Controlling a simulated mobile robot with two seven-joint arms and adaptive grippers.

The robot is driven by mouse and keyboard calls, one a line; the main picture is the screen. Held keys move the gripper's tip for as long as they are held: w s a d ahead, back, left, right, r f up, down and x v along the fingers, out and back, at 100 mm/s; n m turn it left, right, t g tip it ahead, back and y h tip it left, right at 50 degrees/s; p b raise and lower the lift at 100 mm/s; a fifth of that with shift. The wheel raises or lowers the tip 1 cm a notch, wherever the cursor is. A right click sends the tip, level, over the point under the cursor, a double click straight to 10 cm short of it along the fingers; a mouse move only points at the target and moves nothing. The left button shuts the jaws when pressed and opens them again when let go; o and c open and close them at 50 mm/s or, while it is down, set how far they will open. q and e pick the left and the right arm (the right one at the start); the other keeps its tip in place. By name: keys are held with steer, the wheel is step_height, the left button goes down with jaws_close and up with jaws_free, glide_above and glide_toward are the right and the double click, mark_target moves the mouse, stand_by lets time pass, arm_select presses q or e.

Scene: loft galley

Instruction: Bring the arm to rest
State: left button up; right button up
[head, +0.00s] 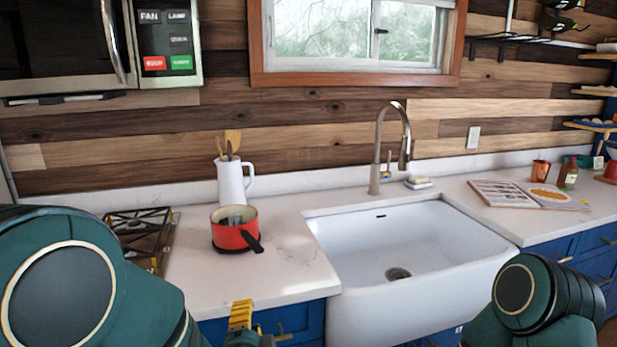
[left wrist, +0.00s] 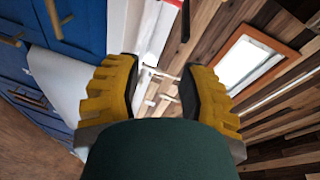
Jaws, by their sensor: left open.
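My left gripper (head: 241,318) shows at the bottom of the head view, with its yellow fingertip in front of the blue cabinets, below the counter's front edge. In the left wrist view its two yellow and black fingers (left wrist: 162,88) stand apart with nothing between them. My left arm fills the lower left of the head view. My right arm (head: 528,292) is bent at the lower right of the head view. Its gripper is out of sight.
A white counter (head: 285,262) holds a red pot (head: 234,237), a white pitcher (head: 231,183) with wooden utensils, and an open book (head: 510,193). A white sink (head: 375,310) juts forward between my arms. A stove (head: 143,228) is at left. Blue cabinets (head: 305,318) stand below.

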arm_select(q)
steer(key=s+f+n+g+h, duration=0.15)
steer(key=f+n+g, duration=0.25)
steer(key=f, duration=0.5)
steer(key=s+f+n+g+h, duration=0.1)
steer(key=s+f+n+g, duration=0.15)
steer(key=f, duration=0.65)
steer(key=s+d+f+n+g+h, duration=0.1)
steer(key=s+f+n+g+h, duration=0.1)
steer(key=s+f+n+g, duration=0.6)
steer(key=s+f+n, duration=0.2)
steer(key=s+f, duration=0.1)
steer(key=s, duration=0.1)
steer(key=shift+d+f+h, duration=0.2)
steer(key=shift+d+h, duration=0.15)
